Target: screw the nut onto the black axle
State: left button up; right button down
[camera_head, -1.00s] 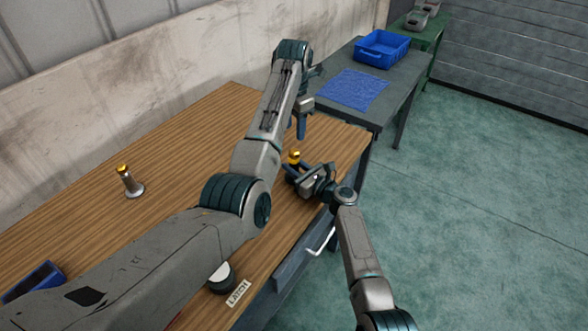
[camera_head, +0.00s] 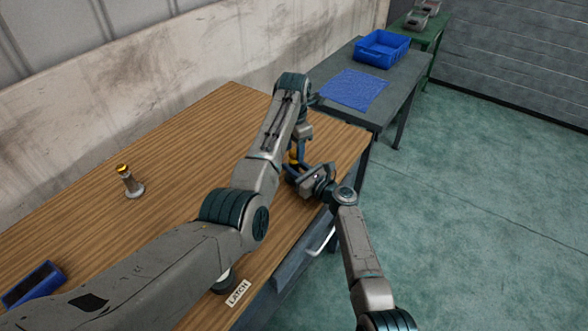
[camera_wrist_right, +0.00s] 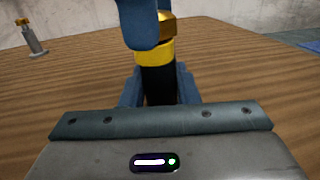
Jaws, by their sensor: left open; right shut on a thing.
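The black axle (camera_wrist_right: 158,86) stands upright in the right wrist view, with a yellow band (camera_wrist_right: 153,52) near its top. My right gripper (camera_head: 297,174) is shut on the axle, with a blue finger on each side of it. The brass nut (camera_wrist_right: 168,27) sits at the axle's top, just above the band. I cannot tell how far it is threaded. My left gripper (camera_head: 297,150) is open and pointing down over the axle. Its blue finger (camera_wrist_right: 138,24) is in front of the nut and hides its left part. In the head view, the left gripper partly hides axle and nut.
A silver post (camera_head: 130,186) with a brass top stands at the left of the wooden table (camera_head: 200,135). A blue bin (camera_head: 35,285) lies near left, and a "LATCH" label (camera_head: 238,293) is at the front edge. Behind is a grey table with a blue mat (camera_head: 350,90) and blue crate (camera_head: 382,48).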

pick_arm(q)
jog(key=c, duration=1)
jog(key=m, duration=0.6)
jog(key=shift+m, duration=0.4)
jog(key=m, duration=0.5)
jog(key=shift+m, duration=0.3)
jog(key=m, duration=0.3)
jog(key=shift+m, duration=0.3)
jog(key=m, duration=0.3)
jog(key=shift+m, duration=0.4)
jog(key=m, duration=0.3)
jog(key=shift+m, duration=0.4)
jog(key=m, duration=0.3)
jog(key=shift+m, duration=0.3)
jog(key=m, duration=0.5)
jog(key=shift+m, duration=0.3)
jog(key=m, duration=0.3)
jog(key=shift+w+m, duration=0.1)
jog(key=shift+m, duration=0.2)
jog(key=m, duration=0.3)
jog(key=shift+m, duration=0.4)
jog(key=m, duration=0.3)
jog(key=shift+m, duration=0.3)
jog(key=m, duration=0.3)
jog(key=shift+m, duration=0.4)
jog(key=m, duration=0.6)
jog(key=o, duration=1.1)
